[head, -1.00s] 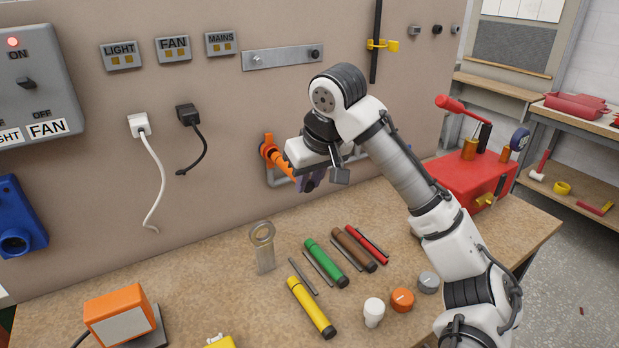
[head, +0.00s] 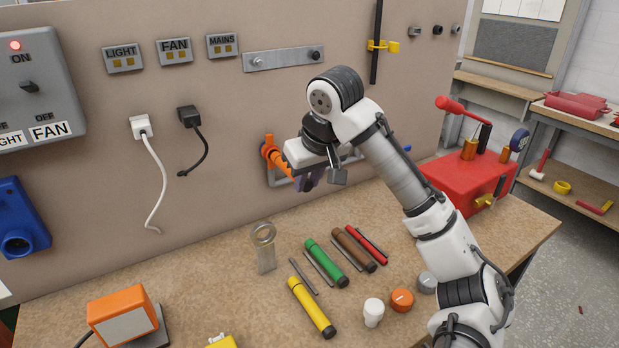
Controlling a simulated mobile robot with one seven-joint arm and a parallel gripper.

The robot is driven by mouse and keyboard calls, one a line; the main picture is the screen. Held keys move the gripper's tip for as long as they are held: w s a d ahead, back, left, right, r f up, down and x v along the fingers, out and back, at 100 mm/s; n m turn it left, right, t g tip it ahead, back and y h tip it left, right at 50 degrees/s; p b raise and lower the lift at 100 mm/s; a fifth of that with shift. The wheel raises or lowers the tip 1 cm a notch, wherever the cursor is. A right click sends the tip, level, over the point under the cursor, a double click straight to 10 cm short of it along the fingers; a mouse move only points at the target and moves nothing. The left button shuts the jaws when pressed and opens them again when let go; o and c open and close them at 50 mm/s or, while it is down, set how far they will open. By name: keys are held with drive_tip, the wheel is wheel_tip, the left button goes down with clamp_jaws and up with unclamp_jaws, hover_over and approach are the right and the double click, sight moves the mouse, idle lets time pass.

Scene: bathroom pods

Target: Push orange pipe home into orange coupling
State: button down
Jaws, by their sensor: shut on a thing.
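The orange coupling (head: 268,147) is fixed on the upright panel, left of my gripper. The orange pipe (head: 282,163) runs from the coupling down and right to my gripper (head: 304,178). The pipe's left end meets the coupling; how deep it sits inside cannot be told at this size. My gripper is shut on the pipe, close to the panel. My wrist hides part of the gripper and the pipe's far end. A grey bracket (head: 277,182) shows behind the pipe.
Yellow (head: 312,308), green (head: 327,263), brown (head: 354,250) and red (head: 367,245) rods lie on the bench below. Caps (head: 401,300) stand at the front. A metal stand (head: 264,249) is left of the rods. A red machine (head: 470,178) is on the right.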

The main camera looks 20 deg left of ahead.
drive_tip(key=shift+w+a+p, duration=0.45)
drive_tip(key=shift+a, duration=0.15)
drive_tip(key=shift+w+a+p, duration=0.4)
drive_tip(key=shift+a+p, duration=0.05)
drive_tip(key=shift+a, duration=0.15)
drive_tip(key=c, duration=1.2)
unclamp_jaws()
drive_tip(key=b+v, duration=0.1)
drive_tip(key=v, duration=1.2)
drive_tip(key=shift+s+d+r, duration=0.1)
drive_tip(key=shift+r, duration=0.25)
